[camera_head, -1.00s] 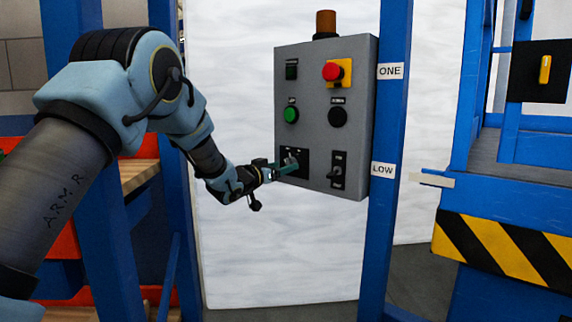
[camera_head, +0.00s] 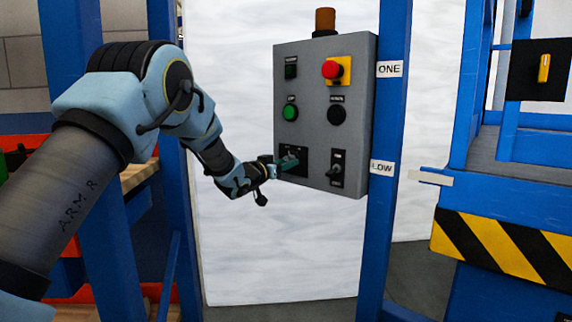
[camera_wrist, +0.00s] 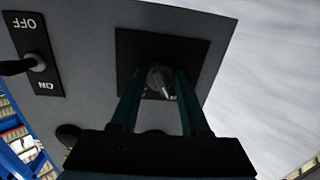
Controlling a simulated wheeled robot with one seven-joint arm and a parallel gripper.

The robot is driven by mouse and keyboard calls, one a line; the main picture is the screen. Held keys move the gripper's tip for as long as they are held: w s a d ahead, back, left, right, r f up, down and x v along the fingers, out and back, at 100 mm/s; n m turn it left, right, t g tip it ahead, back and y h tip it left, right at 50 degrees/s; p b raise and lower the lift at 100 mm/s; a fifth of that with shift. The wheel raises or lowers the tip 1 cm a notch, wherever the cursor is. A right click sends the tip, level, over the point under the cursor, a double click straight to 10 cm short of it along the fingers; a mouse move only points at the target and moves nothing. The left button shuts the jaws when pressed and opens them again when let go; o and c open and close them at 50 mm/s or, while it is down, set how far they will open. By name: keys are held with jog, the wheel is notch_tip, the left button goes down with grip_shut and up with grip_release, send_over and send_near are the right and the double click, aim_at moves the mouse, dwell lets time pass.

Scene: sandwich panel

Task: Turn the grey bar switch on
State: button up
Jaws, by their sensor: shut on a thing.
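The grey bar switch (camera_wrist: 160,82) is a small grey knob on a black square plate (camera_head: 298,168) at the lower left of the grey control box (camera_head: 310,103). My gripper (camera_head: 286,163) reaches it from the left in the head view. In the wrist view its two green fingers (camera_wrist: 158,94) stand on either side of the knob, and it is shut on the switch. The fingers partly hide the switch in the head view. The plate's markings are too small and too covered to read, so I cannot tell the setting.
A black lever switch (camera_head: 335,170) is beside it on the right; its plate reads OFF and ON in the wrist view (camera_wrist: 34,55). Above are a green button (camera_head: 290,113), a black button (camera_head: 337,114) and a red mushroom button (camera_head: 331,69). A blue post (camera_head: 388,120) stands right of the box.

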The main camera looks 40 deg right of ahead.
grip_shut()
jog(key=shift+f+m+b, duration=0.1)
jog(key=shift+m+b, duration=0.2)
jog(key=shift+b, duration=0.3)
jog(key=shift+w+m+g+h+b, duration=0.1)
jog(key=shift+m+g+h+b, duration=0.25)
jog(key=shift+m+b, duration=5.6)
